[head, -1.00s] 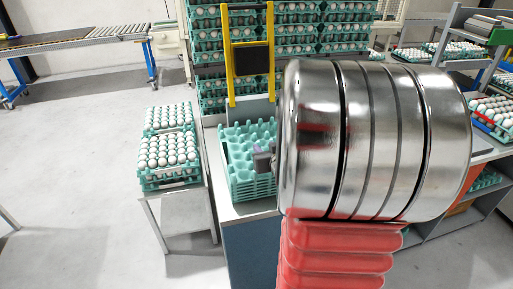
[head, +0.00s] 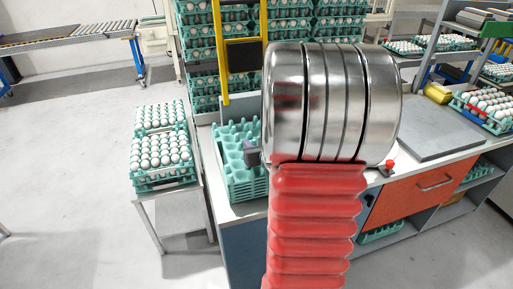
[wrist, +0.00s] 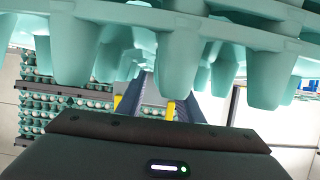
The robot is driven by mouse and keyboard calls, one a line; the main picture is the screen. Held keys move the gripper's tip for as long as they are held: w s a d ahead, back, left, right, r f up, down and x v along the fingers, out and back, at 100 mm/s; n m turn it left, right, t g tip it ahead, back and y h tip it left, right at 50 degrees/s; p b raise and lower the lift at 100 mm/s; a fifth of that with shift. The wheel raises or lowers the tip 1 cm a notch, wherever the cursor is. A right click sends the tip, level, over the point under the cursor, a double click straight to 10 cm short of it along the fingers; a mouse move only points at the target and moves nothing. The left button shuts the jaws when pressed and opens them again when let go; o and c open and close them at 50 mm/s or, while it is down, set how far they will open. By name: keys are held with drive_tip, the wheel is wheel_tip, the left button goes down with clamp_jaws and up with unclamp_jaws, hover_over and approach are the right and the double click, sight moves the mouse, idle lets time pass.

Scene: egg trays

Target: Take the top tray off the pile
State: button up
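A pile of empty teal egg trays (head: 247,186) stands on the light worktop in the head view, left of my arm. Its top tray (head: 229,140) shows open cups, and my arm hides its right part. My gripper (head: 252,153) shows as a small grey-black piece at the tray's right side; the rest of it is behind the arm. In the wrist view, my dark gripper body fills the bottom, and teal tray cups (wrist: 188,62) fill the top, very close.
A small table at left holds trays full of eggs (head: 160,152). A yellow frame (head: 216,50) and racks of egg trays stand behind the pile. A grey plate (head: 430,132) lies on the worktop at right, above an orange drawer (head: 410,195).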

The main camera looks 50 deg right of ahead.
drive_tip(key=shift+x, duration=1.1)
drive_tip(key=shift+s+d, duration=0.1)
drive_tip(key=shift+c, duration=0.5)
clamp_jaws()
